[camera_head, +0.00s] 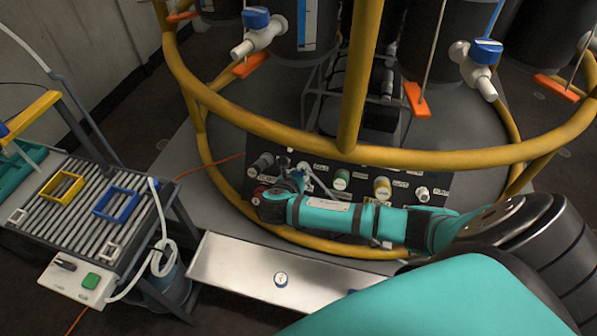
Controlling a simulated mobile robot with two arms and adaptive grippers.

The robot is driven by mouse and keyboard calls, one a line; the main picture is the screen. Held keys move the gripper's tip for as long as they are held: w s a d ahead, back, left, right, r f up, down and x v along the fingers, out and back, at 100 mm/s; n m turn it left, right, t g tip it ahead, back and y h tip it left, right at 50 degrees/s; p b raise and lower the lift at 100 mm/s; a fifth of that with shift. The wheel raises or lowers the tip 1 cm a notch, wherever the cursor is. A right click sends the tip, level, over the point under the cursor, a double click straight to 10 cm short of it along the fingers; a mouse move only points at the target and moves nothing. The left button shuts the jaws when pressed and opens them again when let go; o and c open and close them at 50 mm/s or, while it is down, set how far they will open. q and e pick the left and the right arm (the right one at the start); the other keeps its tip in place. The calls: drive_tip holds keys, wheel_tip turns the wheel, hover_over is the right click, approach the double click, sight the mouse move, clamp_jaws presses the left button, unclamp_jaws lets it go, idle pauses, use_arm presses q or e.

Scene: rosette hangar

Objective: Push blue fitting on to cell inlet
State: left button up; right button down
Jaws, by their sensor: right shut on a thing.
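A dark panel (360,205) with a row of labelled ports stands low inside the yellow ring frame. My right gripper (283,180) is at the left part of this panel, its arm reaching in from the right. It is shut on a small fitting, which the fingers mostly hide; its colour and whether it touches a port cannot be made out. Green (342,179), yellow (382,187) and white (422,194) ports show right of the gripper. A red port (259,194) is close on its left. Which port is the cell inlet cannot be read. My left gripper is out of view.
A slatted bench (85,205) with yellow and blue frames stands left. The yellow ring rail (270,130) passes above the panel. White valves with blue handles (257,18) hang higher up.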

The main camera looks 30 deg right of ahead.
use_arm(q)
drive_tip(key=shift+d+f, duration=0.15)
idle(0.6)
use_arm(e)
drive_tip(key=c, duration=1)
unclamp_jaws()
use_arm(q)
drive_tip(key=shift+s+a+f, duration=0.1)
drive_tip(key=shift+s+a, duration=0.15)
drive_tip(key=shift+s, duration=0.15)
use_arm(e)
drive_tip(key=v, duration=0.8)
